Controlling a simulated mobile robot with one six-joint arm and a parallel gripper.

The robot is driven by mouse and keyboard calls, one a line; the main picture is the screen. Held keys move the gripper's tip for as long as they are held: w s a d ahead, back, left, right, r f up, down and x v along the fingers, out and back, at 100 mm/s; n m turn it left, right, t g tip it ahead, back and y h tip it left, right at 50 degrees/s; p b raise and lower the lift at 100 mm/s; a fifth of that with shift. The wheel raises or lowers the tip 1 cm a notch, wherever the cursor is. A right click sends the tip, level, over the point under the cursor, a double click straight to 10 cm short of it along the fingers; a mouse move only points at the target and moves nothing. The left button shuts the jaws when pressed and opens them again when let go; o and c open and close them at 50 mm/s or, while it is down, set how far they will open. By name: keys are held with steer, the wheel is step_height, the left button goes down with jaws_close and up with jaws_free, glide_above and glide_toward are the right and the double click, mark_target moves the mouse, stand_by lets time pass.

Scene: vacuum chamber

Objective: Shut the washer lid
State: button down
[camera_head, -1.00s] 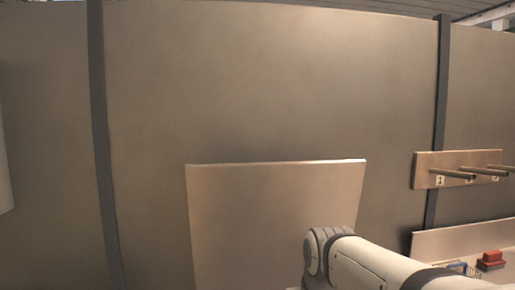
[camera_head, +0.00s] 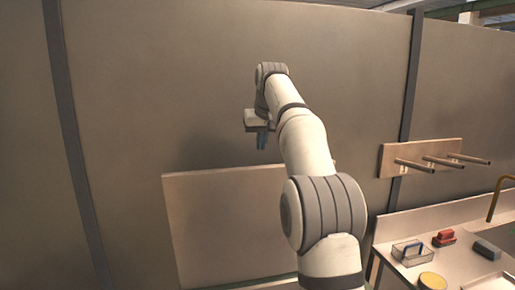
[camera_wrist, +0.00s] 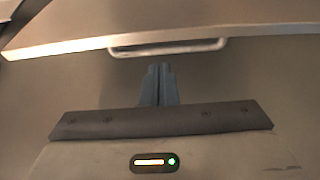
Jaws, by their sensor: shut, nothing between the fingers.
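The washer lid (camera_head: 225,225) stands raised in the head view as a flat beige panel, in front of the grey wall. The washer's body is out of view below. In the wrist view the lid's edge (camera_wrist: 70,45) runs across the top, with a bar handle (camera_wrist: 167,50) on it. My gripper (camera_head: 261,147) hangs fingers down just above the lid's top edge in the head view. In the wrist view its fingers (camera_wrist: 160,68) are together and empty, pointing toward the handle, with a small gap between them. Whether anything touches the lid is not clear.
A peg board (camera_head: 425,158) is on the wall at right. Below it a counter (camera_head: 455,265) holds a wire basket (camera_head: 411,254), a red block (camera_head: 444,238), a dark block (camera_head: 487,249), a yellow round item (camera_head: 432,281) and a brass tap (camera_head: 495,198).

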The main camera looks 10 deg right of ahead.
steer(key=w+f, duration=0.4)
steer(key=w, duration=0.1)
steer(key=w+f, duration=0.2)
steer(key=shift+w+d+f, duration=0.15)
steer(key=shift+w+d, duration=0.2)
steer(key=shift+w, duration=0.05)
steer(key=shift+s+f+b, duration=0.1)
steer(key=shift+s+b, duration=0.55)
steer(key=shift+s, duration=1.45)
